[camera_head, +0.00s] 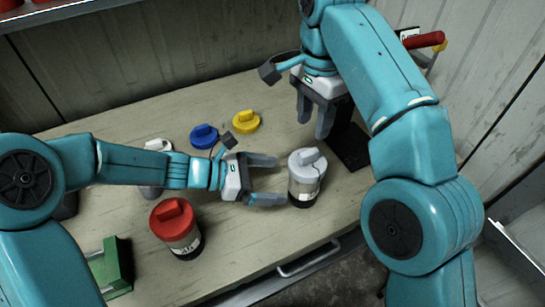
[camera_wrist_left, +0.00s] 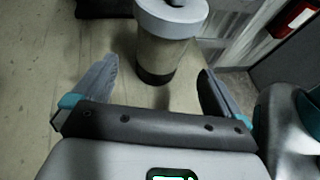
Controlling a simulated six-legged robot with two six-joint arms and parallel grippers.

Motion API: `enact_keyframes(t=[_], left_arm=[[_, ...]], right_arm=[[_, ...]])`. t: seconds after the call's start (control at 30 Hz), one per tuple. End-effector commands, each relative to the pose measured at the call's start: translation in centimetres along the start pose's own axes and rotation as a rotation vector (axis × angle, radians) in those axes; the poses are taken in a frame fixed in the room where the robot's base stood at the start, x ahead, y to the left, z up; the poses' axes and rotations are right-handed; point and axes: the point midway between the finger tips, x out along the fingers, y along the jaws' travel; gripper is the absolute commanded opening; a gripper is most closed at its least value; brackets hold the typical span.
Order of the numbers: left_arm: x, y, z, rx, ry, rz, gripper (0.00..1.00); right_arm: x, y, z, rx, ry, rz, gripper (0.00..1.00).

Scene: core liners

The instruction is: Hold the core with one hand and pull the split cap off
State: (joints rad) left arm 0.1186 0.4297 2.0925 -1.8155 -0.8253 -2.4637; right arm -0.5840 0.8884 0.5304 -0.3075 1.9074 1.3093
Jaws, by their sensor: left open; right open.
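A clear core with a dark base and a light grey cap (camera_head: 306,162) stands upright on the table, right of the middle. It also shows in the left wrist view (camera_wrist_left: 162,56), just beyond and between the finger lines. My left gripper (camera_head: 280,180) is open and low, with its fingers pointing at the core from the left, the tips close to it. My right gripper (camera_head: 314,116) is open and empty, pointing down above and behind the core. I cannot make out a split in the grey cap. A second core with a red cap (camera_head: 175,220) stands upright at the front left.
A blue cap (camera_head: 203,136) and a yellow cap (camera_head: 246,121) lie behind my left arm. A white-topped item (camera_head: 158,146) is partly hidden by that arm. A green block (camera_head: 114,267) sits front left, a black stand (camera_head: 349,147) back right. The table's front edge is near the core.

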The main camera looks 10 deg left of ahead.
Motion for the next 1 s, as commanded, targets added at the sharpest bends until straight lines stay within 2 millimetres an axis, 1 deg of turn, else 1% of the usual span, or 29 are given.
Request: enact_keyframes(t=[0.03, 0.2, 0.3, 0.4, 0.5, 0.6, 0.83, 0.87, 0.9, 0.97, 1.0], left_arm=[[1.2, -0.1, 0.0, -0.001, -0.001, -0.006, 1.00], [4.8, -0.1, 0.0, 0.000, 0.000, -0.005, 1.00], [6.5, -0.1, 0.0, -0.001, 0.000, -0.004, 1.00], [7.8, 0.0, 0.0, 0.000, 0.000, -0.002, 1.00], [8.6, -0.1, 0.1, 0.000, -0.001, -0.001, 1.00], [9.0, -0.1, 0.0, 0.000, 0.000, -0.001, 1.00], [9.1, 0.0, 0.0, 0.000, 0.000, 0.000, 1.00], [9.1, 0.0, 0.0, 0.000, 0.000, 0.000, 0.97], [9.1, 0.0, 0.0, 0.000, 0.000, 0.000, 0.84], [9.0, 0.0, 0.0, 0.000, 0.000, 0.000, 0.64], [9.0, 0.0, 0.0, 0.000, 0.000, 0.000, 0.51]], right_arm=[[0.0, 0.0, 0.0, 0.000, 0.000, 0.000, 0.43], [0.0, 0.0, 0.0, 0.000, 0.000, -0.001, 0.43], [0.0, 0.0, 0.0, 0.000, 0.000, -0.001, 0.43], [0.0, 0.0, 0.0, 0.000, 0.000, -0.001, 0.43], [0.0, 0.0, 0.0, 0.000, 0.000, -0.001, 0.43], [0.0, 0.0, 0.0, 0.000, 0.000, -0.001, 0.43], [0.0, 0.0, -0.1, 0.000, 0.000, -0.001, 0.43], [0.0, 0.0, -0.1, 0.000, 0.000, -0.001, 0.43], [0.0, 0.0, -0.1, 0.000, 0.000, -0.001, 0.43], [0.0, 0.0, -0.1, 0.000, 0.000, -0.001, 0.43], [0.0, 0.0, -0.1, 0.000, 0.000, -0.001, 0.43]])
